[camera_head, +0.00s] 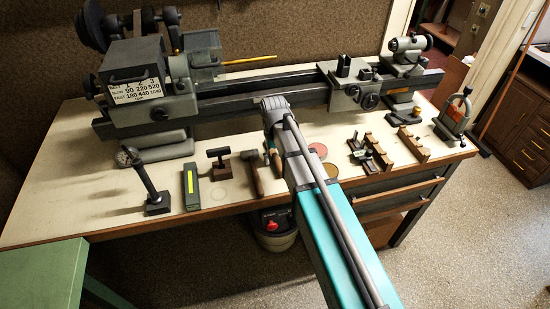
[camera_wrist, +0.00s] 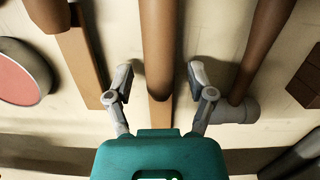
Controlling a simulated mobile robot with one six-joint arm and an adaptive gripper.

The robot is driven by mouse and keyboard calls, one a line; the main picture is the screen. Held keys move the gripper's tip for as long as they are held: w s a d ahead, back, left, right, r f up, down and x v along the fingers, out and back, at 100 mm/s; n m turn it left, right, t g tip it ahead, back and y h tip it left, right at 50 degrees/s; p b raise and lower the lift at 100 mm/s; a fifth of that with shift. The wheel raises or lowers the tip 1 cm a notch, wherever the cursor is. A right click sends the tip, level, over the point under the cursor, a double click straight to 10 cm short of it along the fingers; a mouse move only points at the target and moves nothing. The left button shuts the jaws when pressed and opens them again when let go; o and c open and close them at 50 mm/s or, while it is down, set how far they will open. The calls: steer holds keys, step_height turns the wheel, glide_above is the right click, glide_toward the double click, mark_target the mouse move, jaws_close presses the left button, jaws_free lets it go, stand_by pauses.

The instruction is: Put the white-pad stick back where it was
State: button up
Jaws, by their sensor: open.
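My gripper (camera_wrist: 160,78) is open in the wrist view, one finger on each side of a brown round-handled stick (camera_wrist: 157,45). The stick lies lengthwise on the pale bench, its flat end running down between the fingers toward the palm. Neither finger visibly touches it. No white pad shows, so I cannot tell whether this is the white-pad stick. A flat brown stick (camera_wrist: 82,55) with a round handle lies just to its left. In the head view my arm hides the gripper and most of these sticks.
A hammer (camera_head: 251,170) lies close beside the sticks; its grey head (camera_wrist: 236,109) is near the right finger. A red disc (camera_head: 318,150) is on the other side. A T-handled tool (camera_head: 218,160) and green box (camera_head: 191,186) stand nearby. The lathe (camera_head: 250,88) spans the bench's back.

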steer(key=shift+r, duration=0.15)
step_height(320, 180, up, 12)
steer(key=w+p, duration=0.1)
steer(key=p, duration=1.1)
steer(key=shift+w+a, duration=0.25)
steer(key=shift+w, duration=0.05)
steer(key=shift+d, duration=0.1)
stand_by(0.5)
steer(key=s+d+m, duration=0.2)
steer(key=s+d, duration=0.4)
steer(key=d, duration=0.3)
steer(key=s+d+m+t, duration=0.1)
steer(key=s+d+m, duration=0.1)
steer(key=s+d, duration=0.5)
steer(key=d, duration=0.2)
steer(key=shift+d+t, duration=0.3)
steer(key=shift+d, duration=0.1)
stand_by(0.9)
steer(key=shift+c, duration=0.9)
